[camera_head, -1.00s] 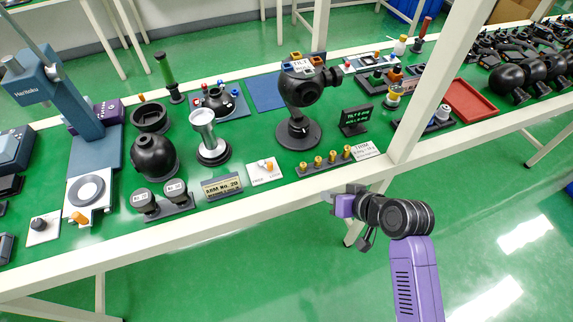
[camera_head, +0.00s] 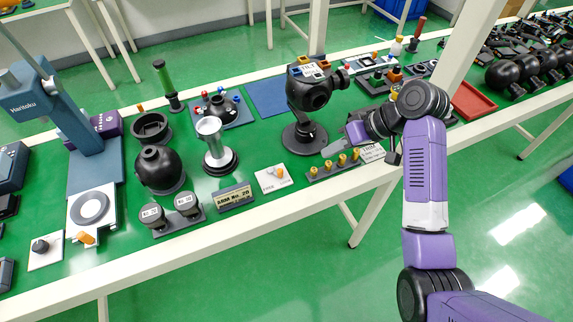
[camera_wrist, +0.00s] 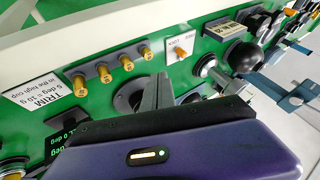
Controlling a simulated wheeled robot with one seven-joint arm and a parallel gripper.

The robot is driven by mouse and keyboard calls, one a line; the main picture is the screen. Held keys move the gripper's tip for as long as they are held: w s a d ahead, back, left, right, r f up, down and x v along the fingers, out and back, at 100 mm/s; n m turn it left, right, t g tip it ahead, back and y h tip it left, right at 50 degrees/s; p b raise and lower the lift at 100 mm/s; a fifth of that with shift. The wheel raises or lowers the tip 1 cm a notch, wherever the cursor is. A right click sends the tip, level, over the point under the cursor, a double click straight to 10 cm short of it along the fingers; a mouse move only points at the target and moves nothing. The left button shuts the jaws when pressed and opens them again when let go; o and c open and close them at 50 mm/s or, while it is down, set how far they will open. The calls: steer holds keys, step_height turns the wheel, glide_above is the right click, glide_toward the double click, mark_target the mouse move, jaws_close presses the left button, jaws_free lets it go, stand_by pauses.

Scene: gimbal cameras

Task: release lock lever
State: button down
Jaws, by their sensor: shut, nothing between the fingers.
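The lock lever (camera_head: 281,173) is a small orange knob on a white plate (camera_head: 266,183) near the bench's front edge. In the wrist view the lever (camera_wrist: 181,53) stands on its plate, which bears the word LOCK. My gripper (camera_head: 330,149) is shut and empty. Its grey fingers are over the bench between the gimbal's base and the row of brass pegs, to the right of the lever and apart from it. In the wrist view the fingers (camera_wrist: 161,90) hide part of the gimbal's round base.
The black gimbal (camera_head: 312,93) stands close behind my gripper. Brass pegs (camera_head: 342,160) on a rail and the TRIM card (camera_head: 372,153) are close in front. The ARM No. 20 plate (camera_head: 236,196) is left of the lever. A white post (camera_head: 464,50) rises at the right.

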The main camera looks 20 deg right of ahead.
stand_by(0.3)
steer(key=x, duration=1)
steer(key=shift+a, duration=0.25)
steer(key=shift+w+a+r+p, duration=0.1)
steer(key=shift+a+p, duration=0.45)
steer(key=shift+a, duration=1.25)
